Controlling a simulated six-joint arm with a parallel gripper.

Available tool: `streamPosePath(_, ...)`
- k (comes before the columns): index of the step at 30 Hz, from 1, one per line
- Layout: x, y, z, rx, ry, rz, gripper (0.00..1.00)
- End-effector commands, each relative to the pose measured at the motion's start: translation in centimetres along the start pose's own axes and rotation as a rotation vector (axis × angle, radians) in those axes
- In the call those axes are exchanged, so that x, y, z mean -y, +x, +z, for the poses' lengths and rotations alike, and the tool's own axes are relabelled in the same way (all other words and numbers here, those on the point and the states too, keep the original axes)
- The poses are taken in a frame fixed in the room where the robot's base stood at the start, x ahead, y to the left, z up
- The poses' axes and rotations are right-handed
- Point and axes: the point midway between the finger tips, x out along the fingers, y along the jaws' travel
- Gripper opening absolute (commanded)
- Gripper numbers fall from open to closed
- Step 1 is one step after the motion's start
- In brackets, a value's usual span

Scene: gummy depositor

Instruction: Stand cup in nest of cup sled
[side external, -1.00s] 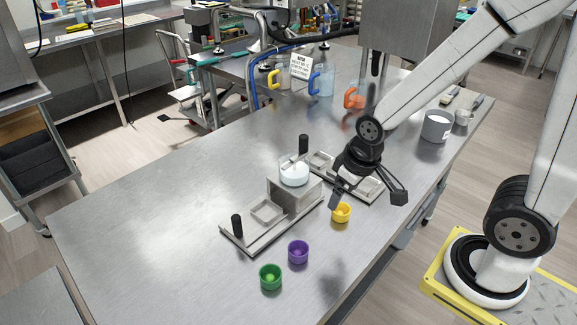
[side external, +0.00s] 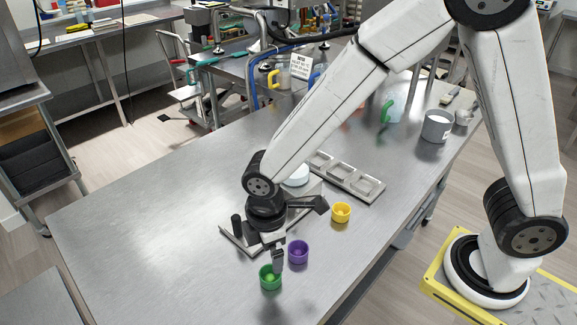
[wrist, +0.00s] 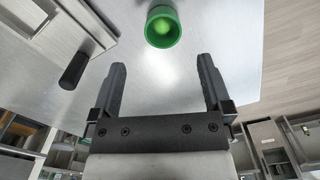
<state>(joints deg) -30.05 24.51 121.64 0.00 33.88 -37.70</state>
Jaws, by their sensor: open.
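Three small cups stand upright on the steel table: a green cup (side external: 270,278), a purple cup (side external: 298,252) and a yellow cup (side external: 341,212). The green cup also shows at the top of the wrist view (wrist: 162,28), its mouth facing the camera and seemingly empty. My gripper (wrist: 162,68) is open and empty, with the green cup just beyond the fingertips and roughly centred between them. In the side view my gripper (side external: 277,262) hangs by the green cup. The metal cup sled (side external: 235,244) with its black handle (side external: 237,226) is beside it, its nest hidden by my arm.
A white round dish (side external: 297,176) is partly behind my arm. The table's left part is clear.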

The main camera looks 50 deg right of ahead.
Motion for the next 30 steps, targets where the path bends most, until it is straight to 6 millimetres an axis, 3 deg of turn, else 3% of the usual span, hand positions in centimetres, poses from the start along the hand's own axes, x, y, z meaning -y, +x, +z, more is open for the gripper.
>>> streamPosePath(15, 0.0, 2.5, 0.0, 0.000, 0.004, 0.000, 1.00)
streamPosePath(25, 0.1, 3.1, 0.0, 0.001, 0.004, -0.001, 1.00)
streamPosePath(30, 0.2, 4.4, -0.1, 0.002, 0.004, -0.001, 1.00)
